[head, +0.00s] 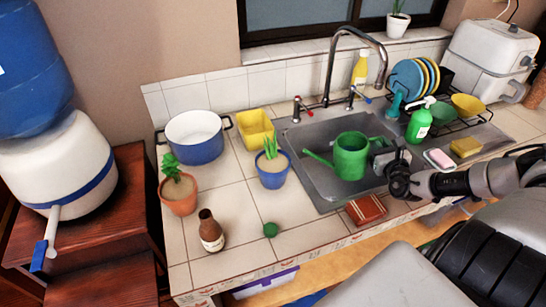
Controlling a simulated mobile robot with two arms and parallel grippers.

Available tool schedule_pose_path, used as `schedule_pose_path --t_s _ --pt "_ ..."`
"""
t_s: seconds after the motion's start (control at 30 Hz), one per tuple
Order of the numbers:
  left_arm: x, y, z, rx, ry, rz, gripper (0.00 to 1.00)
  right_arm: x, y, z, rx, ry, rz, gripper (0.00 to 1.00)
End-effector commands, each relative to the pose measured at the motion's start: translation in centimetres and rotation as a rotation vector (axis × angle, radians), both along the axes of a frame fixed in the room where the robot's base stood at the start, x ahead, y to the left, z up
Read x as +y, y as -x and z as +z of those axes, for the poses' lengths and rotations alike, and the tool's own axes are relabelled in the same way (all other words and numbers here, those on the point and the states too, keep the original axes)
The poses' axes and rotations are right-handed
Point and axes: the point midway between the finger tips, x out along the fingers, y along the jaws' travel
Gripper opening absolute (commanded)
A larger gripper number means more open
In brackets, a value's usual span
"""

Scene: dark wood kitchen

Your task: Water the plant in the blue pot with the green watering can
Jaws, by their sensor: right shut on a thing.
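The green watering can (350,157) is at the sink, upright or nearly so, its spout pointing left toward the blue pot. My right gripper (384,160) comes in from the right and is shut on the can's right side, by the handle. The fingertips are partly hidden, and I cannot tell whether the can touches the sink floor. The blue pot (272,179) with a spiky green plant (271,148) stands on the tiled counter left of the sink, apart from the spout tip. My left gripper is not in view.
A large blue-white pot (196,150), yellow container (255,127), terracotta potted plant (180,196), brown bottle (210,232) and green ball (270,230) stand on the counter. A red box (366,210) lies at the sink's front edge. The faucet (331,72) rises behind.

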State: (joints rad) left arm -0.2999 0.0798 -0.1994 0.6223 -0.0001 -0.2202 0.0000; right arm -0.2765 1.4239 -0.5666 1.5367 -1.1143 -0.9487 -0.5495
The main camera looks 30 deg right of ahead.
Motion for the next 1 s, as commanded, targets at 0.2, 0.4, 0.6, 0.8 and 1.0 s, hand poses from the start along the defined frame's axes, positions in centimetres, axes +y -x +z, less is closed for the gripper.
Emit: schedule_pose_path --t_s 0.2,0.4,0.6,0.8,1.0 --pt "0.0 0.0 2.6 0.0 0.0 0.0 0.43 1.3 -0.7 3.6 0.051 0.116 0.001 0.0" --pt "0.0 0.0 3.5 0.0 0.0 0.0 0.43 2.1 -1.1 5.1 0.081 0.184 0.001 0.0" --pt "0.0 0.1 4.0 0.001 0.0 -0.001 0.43 2.7 -1.3 6.0 0.099 0.223 -0.001 0.0" --pt "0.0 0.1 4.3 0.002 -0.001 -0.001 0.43 3.1 -1.5 6.5 0.111 0.25 0.0 0.0" --pt "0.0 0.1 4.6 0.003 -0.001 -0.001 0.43 3.4 -1.7 7.1 0.12 0.27 -0.001 0.0"
